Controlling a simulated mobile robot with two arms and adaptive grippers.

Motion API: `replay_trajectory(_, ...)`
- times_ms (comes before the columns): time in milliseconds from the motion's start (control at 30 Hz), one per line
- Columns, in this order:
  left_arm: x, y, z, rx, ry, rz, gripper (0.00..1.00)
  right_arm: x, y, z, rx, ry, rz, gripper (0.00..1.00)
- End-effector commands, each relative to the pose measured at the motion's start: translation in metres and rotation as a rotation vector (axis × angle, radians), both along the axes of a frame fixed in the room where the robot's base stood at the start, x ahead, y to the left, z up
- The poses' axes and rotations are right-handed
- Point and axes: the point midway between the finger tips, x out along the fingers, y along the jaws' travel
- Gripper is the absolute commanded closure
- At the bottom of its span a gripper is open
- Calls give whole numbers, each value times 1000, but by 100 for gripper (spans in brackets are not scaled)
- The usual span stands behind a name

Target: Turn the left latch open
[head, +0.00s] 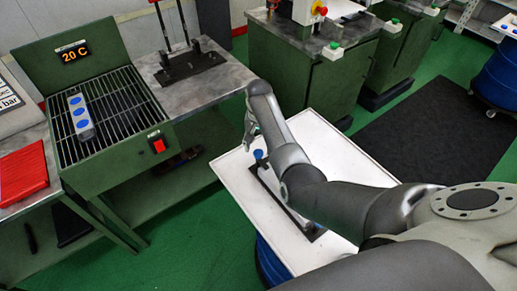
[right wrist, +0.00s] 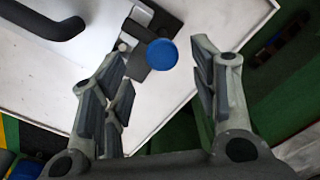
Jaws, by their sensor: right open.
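A round blue knob (right wrist: 162,54) sits on a small black latch (right wrist: 139,67) in the right wrist view. In the head view a blue knob (head: 259,154) shows at the far end of the dark plate (head: 264,181) on a white tabletop. My right gripper (head: 250,135) is just above and beyond this knob. In the right wrist view my right gripper (right wrist: 160,75) is open, and the knob appears between its fingertips. I see no contact, and the depth gap is unclear. My right arm hides much of the plate. My left gripper is out of view.
A white tabletop (head: 330,150) with a raised rim lies under my arm, clear at its back right. A dark bar handle (right wrist: 50,22) is at the wrist view's upper left. A green grill unit (head: 110,165) reading 20 C stands left, holding a grey bar with blue spots (head: 80,117).

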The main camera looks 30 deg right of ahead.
Motion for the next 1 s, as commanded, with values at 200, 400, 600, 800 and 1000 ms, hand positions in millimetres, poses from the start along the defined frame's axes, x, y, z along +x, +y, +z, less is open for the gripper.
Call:
replay_trajectory(200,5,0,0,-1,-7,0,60,0,0,-28,0,1,0,45)
replay_trajectory(400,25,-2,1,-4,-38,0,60,0,0,-37,-1,-1,0,45)
replay_trajectory(600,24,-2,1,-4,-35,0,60,0,0,-38,-1,-2,0,45)
replay_trajectory(800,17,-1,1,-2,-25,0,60,0,0,-38,-1,-2,1,62)
replay_trajectory(1000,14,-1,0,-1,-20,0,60,0,0,-38,-1,-1,1,88)
